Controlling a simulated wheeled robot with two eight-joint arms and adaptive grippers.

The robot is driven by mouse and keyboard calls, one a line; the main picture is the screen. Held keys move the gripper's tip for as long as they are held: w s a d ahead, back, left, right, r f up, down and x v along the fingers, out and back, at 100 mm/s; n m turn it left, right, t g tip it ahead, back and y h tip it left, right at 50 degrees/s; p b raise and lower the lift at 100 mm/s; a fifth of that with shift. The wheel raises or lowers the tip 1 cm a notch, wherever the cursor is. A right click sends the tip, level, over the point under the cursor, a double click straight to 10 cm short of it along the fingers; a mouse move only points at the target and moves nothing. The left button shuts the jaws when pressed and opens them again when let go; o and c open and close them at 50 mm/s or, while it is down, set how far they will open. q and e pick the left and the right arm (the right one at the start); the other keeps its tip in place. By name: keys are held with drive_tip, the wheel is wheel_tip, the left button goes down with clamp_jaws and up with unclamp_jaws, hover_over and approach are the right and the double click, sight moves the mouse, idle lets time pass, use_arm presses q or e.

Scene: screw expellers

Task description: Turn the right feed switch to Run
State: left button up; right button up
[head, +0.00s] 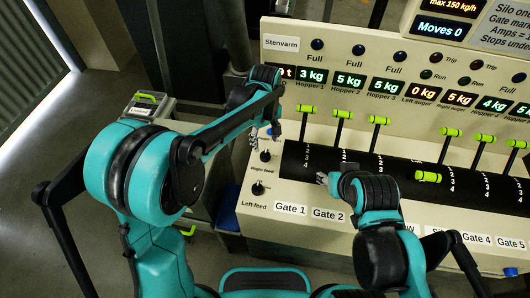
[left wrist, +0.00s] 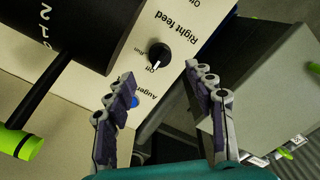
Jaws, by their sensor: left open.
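The right feed switch (head: 265,155) is a small black knob on the cream panel, above the left feed knob (head: 258,188). In the left wrist view the right feed switch (left wrist: 159,55) has a pale pointer mark toward the lower left of that picture; the small lettering there is too blurred to read surely. My left gripper (head: 276,131) is just above the switch in the head view. In the left wrist view my left gripper (left wrist: 161,77) is open and empty, its fingers on either side of the knob's line and apart from it. My right gripper (head: 323,178) is partly hidden by its own arm.
A blue button (left wrist: 133,101) beside the auger label is close to one left finger. Gate levers with green handles (head: 342,114) stand along the black drum (head: 300,160). A grey box (head: 148,106) stands left of the panel.

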sight(265, 153)
use_arm(q)
wheel_tip(265, 153, down, 7)
drive_tip(key=shift+f+b, duration=0.2)
drive_tip(key=shift+b, duration=0.8)
drive_tip(key=shift+c, duration=0.3)
drive_tip(key=c, duration=1.1)
